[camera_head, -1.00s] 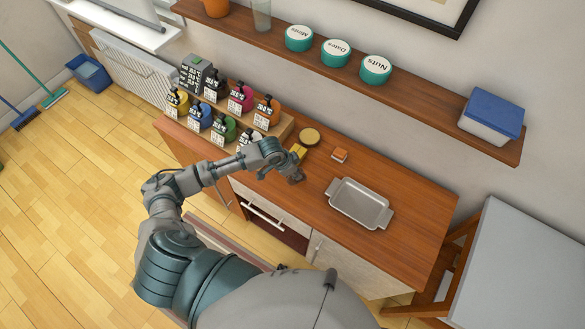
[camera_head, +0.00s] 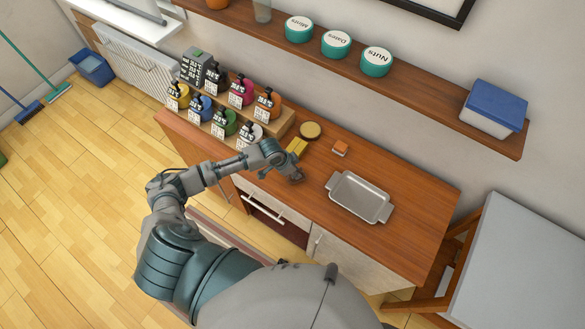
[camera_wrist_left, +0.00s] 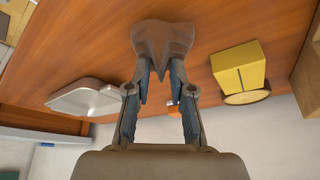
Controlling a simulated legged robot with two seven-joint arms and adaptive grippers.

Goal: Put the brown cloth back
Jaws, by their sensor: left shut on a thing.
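The brown cloth (camera_wrist_left: 163,42) is bunched between the fingertips of my left gripper (camera_wrist_left: 160,78) in the left wrist view. The gripper is shut on it, and the cloth hangs past the fingertips over the wooden counter. In the head view my left gripper (camera_head: 289,170) is above the counter's front part, left of the metal tray. The cloth there is a small dark brown patch (camera_head: 297,177) at the gripper's tip. Whether it touches the counter is unclear. My right gripper is not in view.
A metal tray (camera_head: 359,197) lies right of the gripper. Behind the gripper are a yellow block (camera_head: 297,146), a round lid-like item (camera_head: 310,130) and a small orange item (camera_head: 340,148). Several labelled bottles (camera_head: 224,122) stand left. The counter's right end (camera_head: 424,207) is clear.

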